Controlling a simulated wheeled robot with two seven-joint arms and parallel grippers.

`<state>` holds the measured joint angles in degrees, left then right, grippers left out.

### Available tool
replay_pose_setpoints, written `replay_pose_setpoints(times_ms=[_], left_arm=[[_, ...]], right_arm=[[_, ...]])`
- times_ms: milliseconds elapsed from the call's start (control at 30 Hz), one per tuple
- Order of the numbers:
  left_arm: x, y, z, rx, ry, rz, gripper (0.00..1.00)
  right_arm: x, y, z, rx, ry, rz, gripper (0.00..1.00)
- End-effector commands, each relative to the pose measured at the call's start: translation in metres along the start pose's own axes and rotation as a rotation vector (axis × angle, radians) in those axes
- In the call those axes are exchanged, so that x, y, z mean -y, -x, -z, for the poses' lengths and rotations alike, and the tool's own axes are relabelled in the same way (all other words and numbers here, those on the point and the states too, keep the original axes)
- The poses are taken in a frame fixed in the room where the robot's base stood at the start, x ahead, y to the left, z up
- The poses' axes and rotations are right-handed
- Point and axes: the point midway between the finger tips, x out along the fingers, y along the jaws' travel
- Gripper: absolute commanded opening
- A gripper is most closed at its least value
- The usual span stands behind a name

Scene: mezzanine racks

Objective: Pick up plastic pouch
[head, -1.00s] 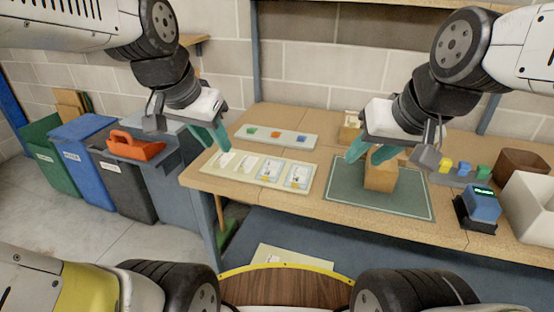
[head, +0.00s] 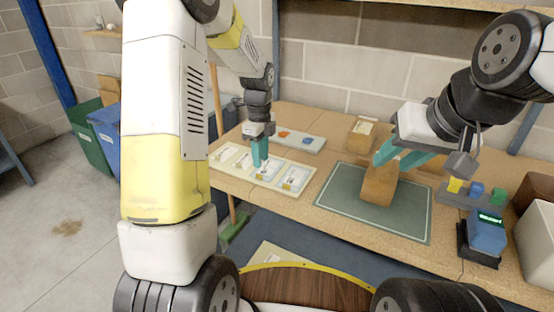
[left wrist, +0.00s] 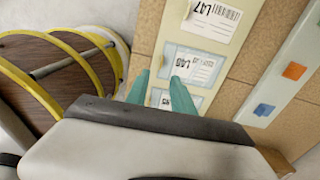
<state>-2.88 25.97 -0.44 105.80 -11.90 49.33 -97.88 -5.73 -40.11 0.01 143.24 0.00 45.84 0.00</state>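Flat pouches with printed labels lie in a row on a pale tray (head: 222,177). One clear, bluish plastic pouch (left wrist: 197,64) with a label lies in front of my left fingertips in the left wrist view; in the head view it is beside the fingers (head: 268,170). My left gripper (left wrist: 160,88) is open, its two teal fingers apart and empty, low over the row. A further pouch shows partly behind the fingers. My right gripper (head: 400,158) has its fingers on either side of a brown cardboard box (head: 378,187) that stands on a green mat.
A strip with coloured blocks (head: 300,140) lies behind the tray. A small open box (head: 361,136) stands farther back. A blue-screened device (head: 487,233) and a white bin (head: 535,240) stand at the right. The green mat (head: 345,215) has bare space left of the box.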

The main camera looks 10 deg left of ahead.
Motion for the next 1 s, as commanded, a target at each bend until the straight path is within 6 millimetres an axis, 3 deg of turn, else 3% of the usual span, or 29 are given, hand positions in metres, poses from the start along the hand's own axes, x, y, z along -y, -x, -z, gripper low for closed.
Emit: replay_pose_setpoints(times_ms=[400,733,867,1000], left_arm=[[0.0,-0.056,-0.004,-0.001,0.001,-0.002,0.29],[0.001,-0.062,-0.005,0.0,0.003,0.001,0.29],[0.001,-0.062,-0.005,0.0,0.003,0.002,0.04],[0.001,-0.062,-0.005,0.0,0.003,0.002,0.0]], right_arm=[[0.0,0.0,0.0,0.0,0.0,0.0,0.36],[0.0,0.0,0.0,0.0,0.0,0.0,0.36],[0.0,0.0,0.0,0.0,0.0,0.0,0.36],[0.0,0.0,0.0,0.0,0.0,0.0,0.36]])
